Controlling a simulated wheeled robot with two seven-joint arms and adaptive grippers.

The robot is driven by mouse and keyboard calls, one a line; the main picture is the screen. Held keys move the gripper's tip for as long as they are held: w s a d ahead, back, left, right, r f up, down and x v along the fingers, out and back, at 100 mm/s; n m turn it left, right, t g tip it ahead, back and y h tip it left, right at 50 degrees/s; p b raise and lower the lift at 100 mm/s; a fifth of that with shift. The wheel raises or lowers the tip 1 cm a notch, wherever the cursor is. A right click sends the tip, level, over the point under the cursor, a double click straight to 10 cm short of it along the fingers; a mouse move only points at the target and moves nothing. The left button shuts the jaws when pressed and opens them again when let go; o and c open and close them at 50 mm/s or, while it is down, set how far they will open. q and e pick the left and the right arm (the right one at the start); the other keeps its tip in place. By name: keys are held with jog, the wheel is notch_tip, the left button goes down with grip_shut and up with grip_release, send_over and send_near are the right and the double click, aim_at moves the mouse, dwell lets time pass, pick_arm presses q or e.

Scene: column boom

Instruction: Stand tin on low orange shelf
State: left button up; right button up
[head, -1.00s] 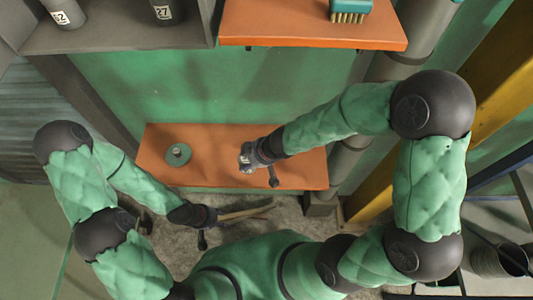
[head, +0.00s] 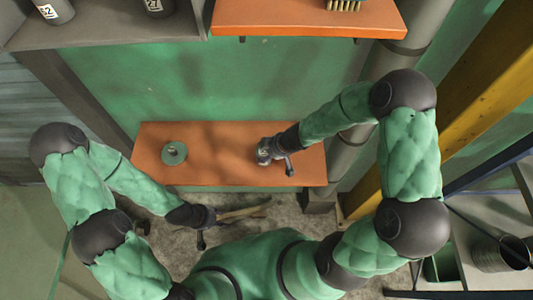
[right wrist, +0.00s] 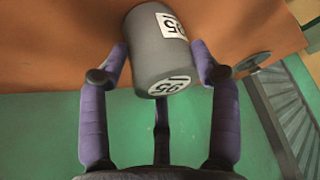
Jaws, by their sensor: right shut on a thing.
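The tin (right wrist: 158,50) is a grey cylinder with white number labels on its side and end. My right gripper (right wrist: 158,76) is shut on it, with fingers on both sides. In the head view my right gripper (head: 267,154) is over the right half of the low orange shelf (head: 215,171). The tin is mostly hidden there by the hand. Whether the tin touches the shelf I cannot tell. My left gripper (head: 202,228) is low in front of the shelf, at its left; its fingers are too small to read.
A round green object with a grey middle (head: 174,153) sits on the low shelf's left part. An upper orange shelf (head: 300,22) bears a bristled brush (head: 343,6). Numbered tins (head: 54,10) stand on a grey shelf. A grey pipe (head: 346,160) is right of the low shelf. A wooden-handled tool (head: 243,212) lies below.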

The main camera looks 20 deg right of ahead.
jog(key=shift+f, duration=0.2)
jog(key=o, duration=1.4)
jog(key=shift+o, duration=0.2)
jog(key=p+v, duration=0.6)
jog(key=v, duration=0.6)
jog(key=shift+a, duration=0.1)
